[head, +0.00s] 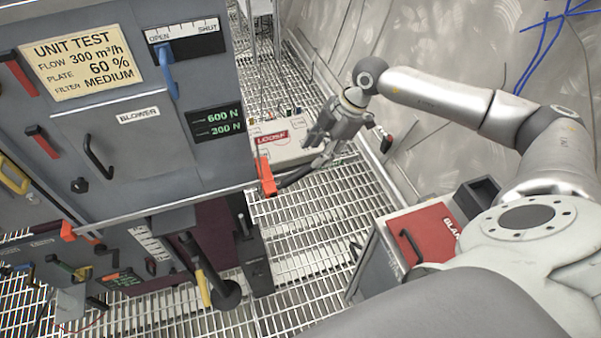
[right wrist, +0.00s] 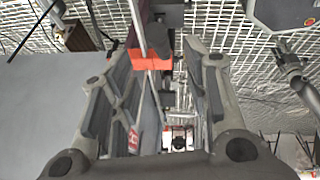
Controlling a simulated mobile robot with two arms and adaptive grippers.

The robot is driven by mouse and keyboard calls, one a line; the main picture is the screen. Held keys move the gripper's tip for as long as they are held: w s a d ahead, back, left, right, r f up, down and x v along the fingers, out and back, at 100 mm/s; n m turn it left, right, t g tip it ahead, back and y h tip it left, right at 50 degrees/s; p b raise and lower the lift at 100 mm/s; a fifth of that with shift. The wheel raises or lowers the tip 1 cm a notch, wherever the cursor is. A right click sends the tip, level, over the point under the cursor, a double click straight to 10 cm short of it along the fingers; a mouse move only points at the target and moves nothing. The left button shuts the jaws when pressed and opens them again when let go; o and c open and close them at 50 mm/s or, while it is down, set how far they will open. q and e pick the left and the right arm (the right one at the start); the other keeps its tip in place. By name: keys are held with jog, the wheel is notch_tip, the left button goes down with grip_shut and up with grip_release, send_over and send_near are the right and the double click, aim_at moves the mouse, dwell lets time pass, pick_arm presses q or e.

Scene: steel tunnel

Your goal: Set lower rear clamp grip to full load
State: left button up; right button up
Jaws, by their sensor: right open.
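My right gripper (head: 318,148) is open and empty, out to the right of the grey cabinet. A small orange-red clamp grip (head: 266,176) sits at the cabinet's lower right corner, to the left of and below the gripper. In the right wrist view an orange-red part (right wrist: 152,66) shows beyond the open right gripper (right wrist: 165,110), with a grey rod running past it; I see no contact. Another orange-red grip (head: 67,230) is at the cabinet's lower left edge. A display (head: 217,122) reads 600 N and 300 N. My left gripper is not in view.
The grey cabinet (head: 185,170) carries a blue lever (head: 169,75) at OPEN and a blower handle (head: 98,157). A box marked LOOSE (head: 295,154) lies behind my right gripper. A red-topped case (head: 425,238) stands at right. Grated floor (head: 310,225) lies between.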

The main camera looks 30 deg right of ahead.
aim_at(304, 169)
jog(key=p+x, duration=0.1)
jog(key=x, duration=0.9)
jog(key=shift+w+a+f, duration=0.1)
jog(key=shift+a, duration=0.05)
jog(key=shift+c, duration=0.3)
grip_shut()
